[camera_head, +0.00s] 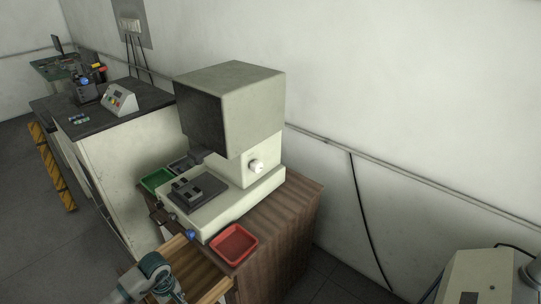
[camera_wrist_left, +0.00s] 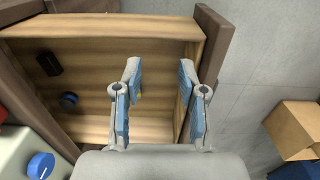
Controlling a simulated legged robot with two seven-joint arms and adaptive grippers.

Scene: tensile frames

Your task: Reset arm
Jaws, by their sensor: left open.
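My left arm enters the head view at the bottom left, and its end (camera_head: 162,276) is over the open wooden drawer (camera_head: 208,284). In the left wrist view my left gripper (camera_wrist_left: 160,78) is open, its two blue-padded fingers apart with nothing between them. The drawer (camera_wrist_left: 110,27) lies below the fingers. Inside it are a small black block (camera_wrist_left: 49,64) and a small round blue thing (camera_wrist_left: 69,100). My right gripper is in neither view.
A beige testing machine (camera_head: 232,100) stands on the wooden cabinet (camera_head: 290,225), with a red tray (camera_head: 233,244) in front and a green tray (camera_head: 156,180) at left. Grey floor lies right of the drawer.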

